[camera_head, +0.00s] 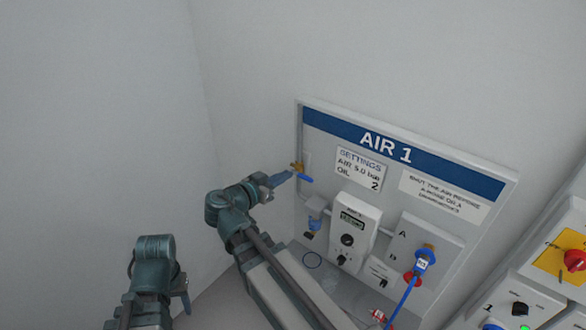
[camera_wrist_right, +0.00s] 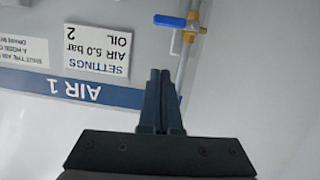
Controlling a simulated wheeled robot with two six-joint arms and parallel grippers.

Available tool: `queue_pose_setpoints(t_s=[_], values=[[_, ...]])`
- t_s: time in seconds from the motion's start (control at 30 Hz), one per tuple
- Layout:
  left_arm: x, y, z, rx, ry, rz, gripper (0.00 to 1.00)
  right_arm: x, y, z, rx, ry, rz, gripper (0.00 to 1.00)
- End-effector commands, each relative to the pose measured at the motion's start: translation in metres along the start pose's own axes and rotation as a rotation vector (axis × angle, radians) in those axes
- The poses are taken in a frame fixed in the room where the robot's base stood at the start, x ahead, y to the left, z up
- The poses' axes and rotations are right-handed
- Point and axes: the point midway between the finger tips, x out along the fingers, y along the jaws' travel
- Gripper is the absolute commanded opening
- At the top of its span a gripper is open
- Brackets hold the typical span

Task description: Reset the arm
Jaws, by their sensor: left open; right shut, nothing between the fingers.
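My right arm reaches to the left edge of the AIR 1 panel (camera_head: 340,122). Its gripper (camera_head: 282,178) is shut and empty, just left of a brass valve (camera_head: 297,168) with a blue handle (camera_head: 306,179). In the right wrist view the gripper's closed fingers (camera_wrist_right: 159,100) are in front of the panel, apart from the blue valve handle (camera_wrist_right: 172,22). The panel appears upside down there. My left arm is low at the left of the head view. Its gripper (camera_head: 186,303) is open, small and partly hidden, away from the panel, with nothing seen in it.
The panel carries a settings card (camera_head: 359,169), a grey control box (camera_head: 353,232) and a blue hose (camera_head: 404,300) on a coupling. A yellow plate with a red knob (camera_head: 574,260) stands at the right. Bare walls and free room lie to the left.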

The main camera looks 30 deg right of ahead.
Motion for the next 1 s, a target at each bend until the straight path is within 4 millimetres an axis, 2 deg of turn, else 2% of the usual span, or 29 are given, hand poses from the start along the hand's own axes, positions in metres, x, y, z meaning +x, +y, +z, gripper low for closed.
queue_pose_setpoints(t_s=[0.2, 0.77, 0.87, 0.97, 1.0], values=[[-0.003, 0.000, 0.000, -0.001, 0.000, 0.000, 0.50, -0.013, 0.000, 0.000, 0.000, 0.000, 0.000, 0.00], [-0.002, 0.000, 0.000, -0.001, 0.000, 0.000, 0.50, -0.013, 0.000, 0.004, -0.007, -0.008, 0.000, 0.00], [0.007, 0.001, 0.000, 0.000, 0.000, 0.000, 0.50, -0.016, -0.001, 0.028, -0.076, -0.077, -0.007, 0.00], [0.024, 0.002, -0.001, 0.001, 0.000, 0.000, 0.50, -0.028, -0.003, 0.082, -0.241, -0.232, -0.046, 0.00], [0.031, 0.003, -0.002, 0.002, 0.000, -0.001, 0.50, -0.036, -0.004, 0.108, -0.329, -0.311, -0.077, 0.00]])
